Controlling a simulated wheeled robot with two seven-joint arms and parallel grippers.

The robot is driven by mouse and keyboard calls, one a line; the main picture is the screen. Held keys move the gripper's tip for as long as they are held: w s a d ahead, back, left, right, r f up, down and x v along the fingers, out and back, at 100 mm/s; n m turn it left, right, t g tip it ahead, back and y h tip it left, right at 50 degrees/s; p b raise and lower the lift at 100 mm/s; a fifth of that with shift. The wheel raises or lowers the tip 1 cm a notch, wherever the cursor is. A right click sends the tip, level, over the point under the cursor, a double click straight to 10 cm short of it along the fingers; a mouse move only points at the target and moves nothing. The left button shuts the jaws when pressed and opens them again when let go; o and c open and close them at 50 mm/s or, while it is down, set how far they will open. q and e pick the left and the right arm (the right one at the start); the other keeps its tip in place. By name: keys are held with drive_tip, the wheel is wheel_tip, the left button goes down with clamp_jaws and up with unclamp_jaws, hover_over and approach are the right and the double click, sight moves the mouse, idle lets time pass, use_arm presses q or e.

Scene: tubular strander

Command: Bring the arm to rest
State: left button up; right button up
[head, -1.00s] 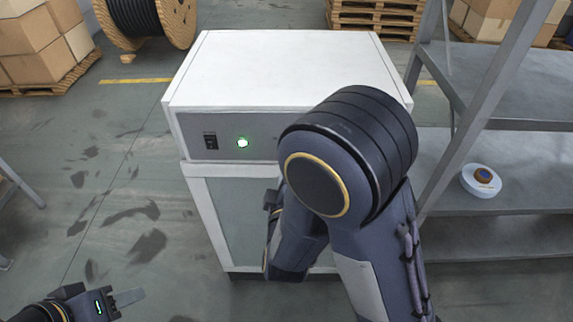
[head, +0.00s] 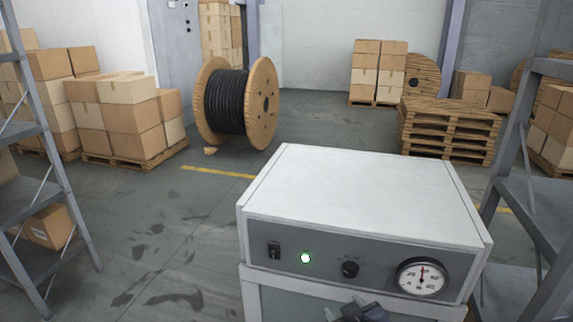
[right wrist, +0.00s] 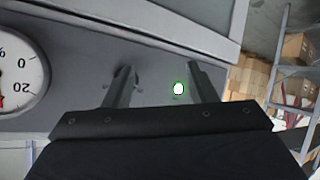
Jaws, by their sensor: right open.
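My right gripper (head: 356,308) shows at the bottom edge of the head view, low in front of the white cabinet (head: 365,195). In the right wrist view the right gripper (right wrist: 160,76) is open, its two fingers apart with nothing held between them. The cabinet's grey panel carries a black switch (head: 274,250), a lit green lamp (head: 306,258), a black knob (head: 350,268) and a round gauge (head: 422,278). The lamp (right wrist: 178,88) and part of the gauge (right wrist: 15,75) also show in the right wrist view. My left gripper is out of view.
Grey shelving stands close on the left (head: 45,150) and right (head: 540,215) of the head view. A cable reel (head: 263,103), stacked cartons (head: 125,115) and wooden pallets (head: 447,130) stand behind. The floor left of the cabinet is clear.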

drive_tip(key=s+d+r+m+g+y, duration=0.1)
drive_tip(key=s+d+r+m+g, duration=0.1)
drive_tip(key=s, duration=0.8)
drive_tip(key=s+d+r+m+g+y, duration=0.1)
drive_tip(key=s+d+m+g, duration=0.3)
drive_tip(key=s, duration=0.6)
drive_tip(key=shift+d+r, duration=0.45)
drive_tip(key=shift+d, duration=0.55)
